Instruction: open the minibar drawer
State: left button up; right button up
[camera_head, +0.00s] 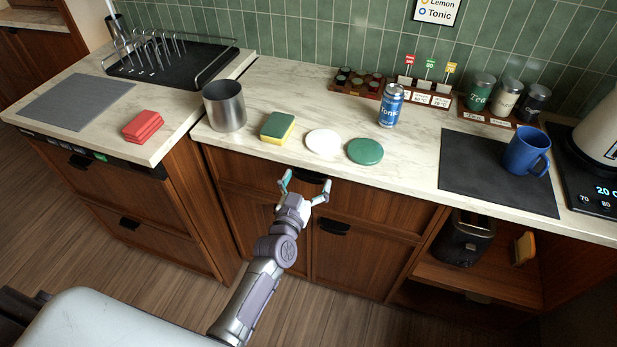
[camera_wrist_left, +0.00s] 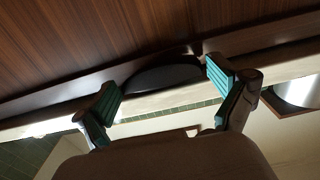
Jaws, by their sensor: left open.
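The wooden drawer front (camera_head: 375,204) under the counter looks closed, flush with the cabinet. Its dark handle (camera_head: 312,177) sits just below the counter edge and is partly hidden by my gripper. I cannot read a label marking it as the minibar. My left gripper (camera_head: 305,184) is open in front of this handle, with a finger on each side. In the left wrist view the dark curved handle (camera_wrist_left: 165,75) lies between the spread fingers of the left gripper (camera_wrist_left: 162,80). I cannot tell whether they touch it. My right gripper is not in view.
A second dark handle (camera_head: 334,226) is on the cabinet front below. The counter (camera_head: 285,88) above holds a metal canister (camera_head: 224,106), a sponge (camera_head: 277,128), white (camera_head: 323,142) and green (camera_head: 365,151) discs, and a tonic can (camera_head: 391,105). An open shelf with a toaster (camera_head: 463,240) is right.

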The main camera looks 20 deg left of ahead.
pick_arm(q)
jog(key=shift+w, duration=0.4)
jog(key=c, duration=1.5)
jog(key=shift+o, duration=0.2)
jog(key=shift+s+p, duration=0.35)
jog(key=shift+s, duration=0.2)
jog(key=s+p, duration=0.8)
jog(key=s, duration=2.2)
jog(key=shift+s+a, duration=0.2)
jog(key=shift+a, duration=0.25)
